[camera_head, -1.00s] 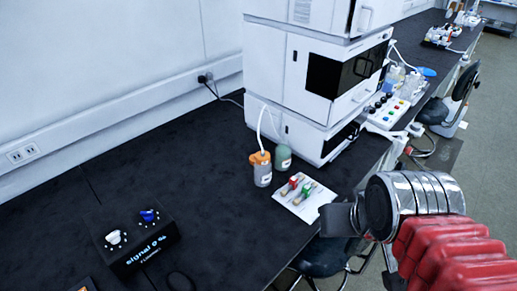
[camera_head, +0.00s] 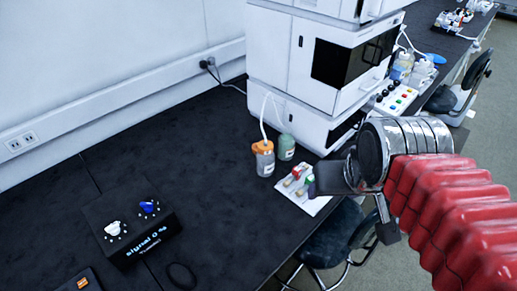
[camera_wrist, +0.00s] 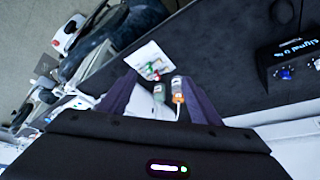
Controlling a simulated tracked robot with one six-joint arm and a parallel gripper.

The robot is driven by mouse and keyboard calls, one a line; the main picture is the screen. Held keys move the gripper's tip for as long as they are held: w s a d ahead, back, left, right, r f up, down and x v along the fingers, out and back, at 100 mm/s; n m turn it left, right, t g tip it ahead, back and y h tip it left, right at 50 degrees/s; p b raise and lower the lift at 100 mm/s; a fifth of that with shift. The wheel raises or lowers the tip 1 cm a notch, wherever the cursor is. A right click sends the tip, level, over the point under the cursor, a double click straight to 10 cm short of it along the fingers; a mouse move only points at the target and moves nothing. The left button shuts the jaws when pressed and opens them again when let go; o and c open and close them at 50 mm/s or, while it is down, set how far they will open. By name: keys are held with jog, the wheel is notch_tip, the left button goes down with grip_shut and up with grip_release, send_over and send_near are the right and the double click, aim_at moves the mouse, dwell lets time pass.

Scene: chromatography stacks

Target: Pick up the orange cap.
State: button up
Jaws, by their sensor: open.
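The orange cap (camera_head: 262,147) sits on top of a clear bottle (camera_head: 265,165) on the black bench, with a white tube rising from it. A bottle with a greenish top (camera_head: 286,147) stands just behind it to the right. In the wrist view the orange cap (camera_wrist: 178,98) shows small, near the inner side of the right finger. My gripper (camera_wrist: 157,80) is open and empty, its two dark fingers apart. In the head view my gripper (camera_head: 328,178) is to the right of the bottles, apart from the cap, partly hiding the white card.
A white card with small vials (camera_head: 315,205) lies right of the bottles. The tall white instrument stack (camera_head: 310,85) stands behind them. A black box (camera_head: 138,232) with white and blue items is at the left. A stool (camera_head: 325,240) stands in front. The bench between is clear.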

jog(key=shift+o, duration=0.3)
jog(key=w+a+r, duration=0.1)
jog(key=w+r, duration=0.1)
jog(key=w, duration=0.5)
jog(key=w+a+r+n+g, duration=0.1)
jog(key=w+r, duration=0.1)
jog(key=w, duration=0.4)
jog(key=shift+w+a, duration=0.25)
jog(key=shift+w, duration=0.15)
jog(key=w+a+f+n+g, duration=0.1)
jog(key=w+a+f, duration=0.15)
jog(key=w, duration=0.55)
jog(key=w+a+f, duration=0.2)
jog(key=w+f, duration=0.1)
jog(key=w, duration=0.4)
jog(key=w+a+f+n+g, duration=0.1)
jog(key=w+a+f, duration=0.2)
jog(key=w, duration=0.5)
jog(key=w+a+f+n+g, duration=0.1)
jog(key=w+a+f, duration=0.3)
jog(key=w+f, duration=0.4)
notch_tip(320, 180, down, 4)
jog(key=shift+w+a+f+y, duration=0.2)
jog(key=shift+a+y, duration=0.1)
jog(key=shift+a, duration=0.1)
